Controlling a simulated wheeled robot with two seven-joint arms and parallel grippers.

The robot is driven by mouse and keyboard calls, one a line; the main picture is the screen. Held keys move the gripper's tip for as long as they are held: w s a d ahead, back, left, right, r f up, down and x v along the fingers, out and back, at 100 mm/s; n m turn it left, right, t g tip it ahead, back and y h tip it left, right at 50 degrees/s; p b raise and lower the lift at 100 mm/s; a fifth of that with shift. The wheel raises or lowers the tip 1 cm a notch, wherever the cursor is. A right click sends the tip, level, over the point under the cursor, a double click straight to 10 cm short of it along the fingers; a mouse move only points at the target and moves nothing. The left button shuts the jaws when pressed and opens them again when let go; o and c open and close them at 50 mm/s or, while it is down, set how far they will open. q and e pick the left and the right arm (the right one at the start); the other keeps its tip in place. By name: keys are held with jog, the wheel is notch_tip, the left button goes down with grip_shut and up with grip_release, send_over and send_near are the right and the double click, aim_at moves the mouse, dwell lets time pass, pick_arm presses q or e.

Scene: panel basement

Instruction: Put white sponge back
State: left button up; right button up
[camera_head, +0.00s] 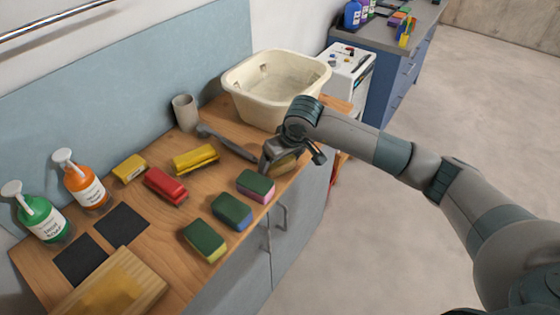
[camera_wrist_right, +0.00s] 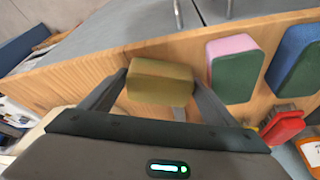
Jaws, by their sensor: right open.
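A tan, olive-brown sponge-like block (camera_head: 286,163) lies on the wooden counter near its front edge, partly hidden by my right gripper (camera_head: 291,158). In the right wrist view the block (camera_wrist_right: 160,84) sits between the two open fingers, with a finger on each side; I cannot tell if they touch it. No sponge looks clearly white. Green-topped sponges with pink (camera_head: 256,185), blue (camera_head: 232,211) and yellow (camera_head: 205,241) undersides lie in a row to the left of the block. My left gripper is not in view.
A cream basin (camera_head: 238,92) stands behind the gripper. A grey cup (camera_head: 185,112), a grey-handled tool (camera_head: 228,143), yellow (camera_head: 195,159) and red (camera_head: 165,186) brushes, and soap bottles (camera_head: 80,182) are on the counter (camera_head: 180,260). Two dark pads (camera_head: 121,224) lie at left.

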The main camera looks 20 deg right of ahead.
jog(key=shift+s+r, duration=0.1)
jog(key=shift+r, duration=0.45)
jog(key=b+v, duration=0.3)
jog(key=v, duration=0.8)
